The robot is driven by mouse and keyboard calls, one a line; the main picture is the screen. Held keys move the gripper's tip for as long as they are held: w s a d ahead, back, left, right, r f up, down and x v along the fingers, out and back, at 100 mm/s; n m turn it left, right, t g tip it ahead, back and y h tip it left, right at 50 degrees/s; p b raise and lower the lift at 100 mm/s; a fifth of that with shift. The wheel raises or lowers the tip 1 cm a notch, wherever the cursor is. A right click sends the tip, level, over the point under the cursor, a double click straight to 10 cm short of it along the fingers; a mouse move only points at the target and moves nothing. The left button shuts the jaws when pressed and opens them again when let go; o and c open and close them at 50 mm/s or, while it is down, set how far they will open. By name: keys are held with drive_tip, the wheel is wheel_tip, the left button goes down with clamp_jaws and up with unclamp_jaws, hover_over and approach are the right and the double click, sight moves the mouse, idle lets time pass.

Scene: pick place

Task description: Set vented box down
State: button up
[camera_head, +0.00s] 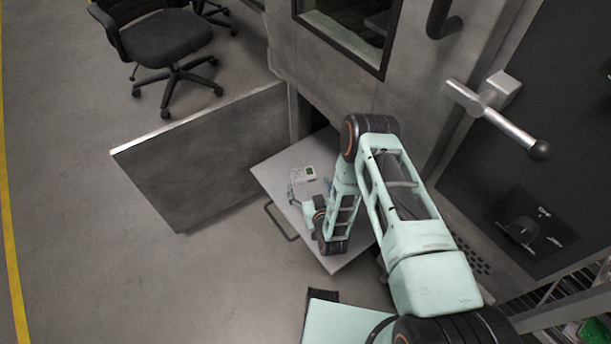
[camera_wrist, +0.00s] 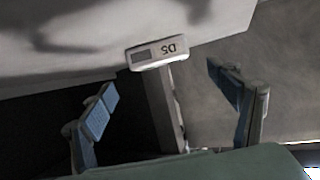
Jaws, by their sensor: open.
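A small white box (camera_head: 304,173) with a dark green panel on its top shows in the head view over the light grey pull-out surface (camera_head: 275,172). It appears to rest there, though its underside is hidden. In the wrist view a white-topped box (camera_wrist: 157,54), with a dark rectangle and an upside-down "D5" label, stands between the spread fingers; it looks like the same box. No vents can be made out. My gripper (camera_head: 309,190) is open, low over the surface; its blue pads (camera_wrist: 168,98) are apart from the box on both sides.
A low grey panel (camera_head: 205,155) stands left of the surface, and a grey cabinet wall (camera_head: 330,70) rises behind it. A metal handle (camera_head: 280,222) is on the surface's front edge. A black office chair (camera_head: 165,40) stands far left. The floor in front is clear.

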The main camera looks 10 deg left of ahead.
drive_tip(key=v, duration=0.4)
drive_tip(key=shift+s+p, duration=0.2)
drive_tip(key=shift+p, duration=0.1)
drive_tip(key=shift+d, duration=0.1)
